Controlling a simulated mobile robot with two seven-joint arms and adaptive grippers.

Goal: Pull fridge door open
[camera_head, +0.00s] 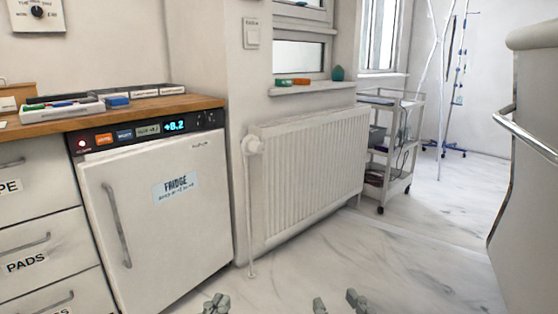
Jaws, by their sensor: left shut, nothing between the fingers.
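The white fridge (200,235) stands under the wooden counter at the left, its door closed. A label reading FRIDGE (176,187) is on the door. The vertical metal door handle (117,226) is on the door's left side. My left gripper (216,304) shows at the bottom edge, shut and empty, low and to the right of the handle and apart from it. My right gripper (338,304) is at the bottom edge further right, with its fingers apart and nothing seen between them. Most of both arms is out of view.
Drawers (40,245) with bar handles adjoin the fridge on the left. A control panel (145,132) reading +8.2 sits above the door. A radiator (305,175) is on the wall to the right, with a trolley (388,150) beyond. The marble floor (400,255) ahead is clear.

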